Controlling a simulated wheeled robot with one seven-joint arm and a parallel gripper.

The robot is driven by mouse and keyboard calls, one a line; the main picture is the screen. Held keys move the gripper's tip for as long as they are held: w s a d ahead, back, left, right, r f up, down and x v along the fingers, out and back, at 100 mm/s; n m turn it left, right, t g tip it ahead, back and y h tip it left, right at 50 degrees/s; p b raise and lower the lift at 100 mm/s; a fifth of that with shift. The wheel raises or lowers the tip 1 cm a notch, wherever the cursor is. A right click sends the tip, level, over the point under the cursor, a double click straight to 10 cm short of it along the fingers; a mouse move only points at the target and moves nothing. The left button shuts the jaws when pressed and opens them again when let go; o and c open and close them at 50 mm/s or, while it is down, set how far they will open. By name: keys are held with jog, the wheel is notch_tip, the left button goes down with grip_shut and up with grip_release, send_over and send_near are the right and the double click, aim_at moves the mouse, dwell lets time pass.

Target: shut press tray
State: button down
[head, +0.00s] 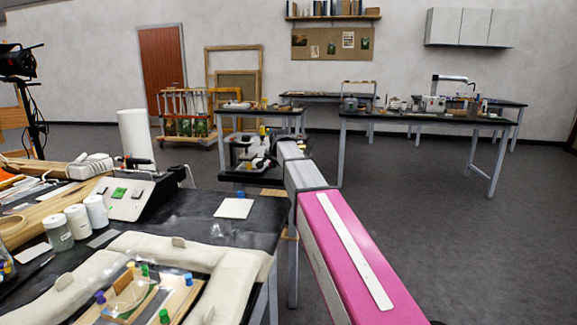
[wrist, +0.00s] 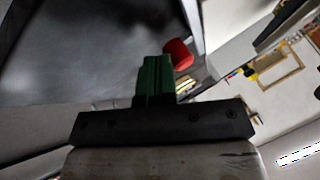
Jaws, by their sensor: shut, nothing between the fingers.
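A small black and pale apparatus (head: 242,150), which looks like the press, stands on a dark stand (head: 250,177) beyond the near workbench in the head view. Its tray cannot be made out clearly, so I cannot tell how far out it is. My arm reaches toward the apparatus, and its far end overlaps it in the picture. My gripper (wrist: 155,62) shows in the wrist view with its green fingers shut and empty. A red cylindrical knob (wrist: 178,53) appears just beyond and right of the fingertips. I cannot tell whether they touch.
The near black workbench (head: 205,235) holds white jars (head: 78,221), a white tile (head: 234,208) and a padded frame (head: 215,280). A long black table (head: 425,122) stands at the back right. The grey floor (head: 430,235) on the right is clear.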

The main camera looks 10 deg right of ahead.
jog(key=shift+w+a, duration=0.25)
jog(key=shift+a, duration=0.45)
jog(key=shift+w+a, duration=0.2)
jog(key=shift+a, duration=0.45)
jog(key=shift+s, duration=0.1)
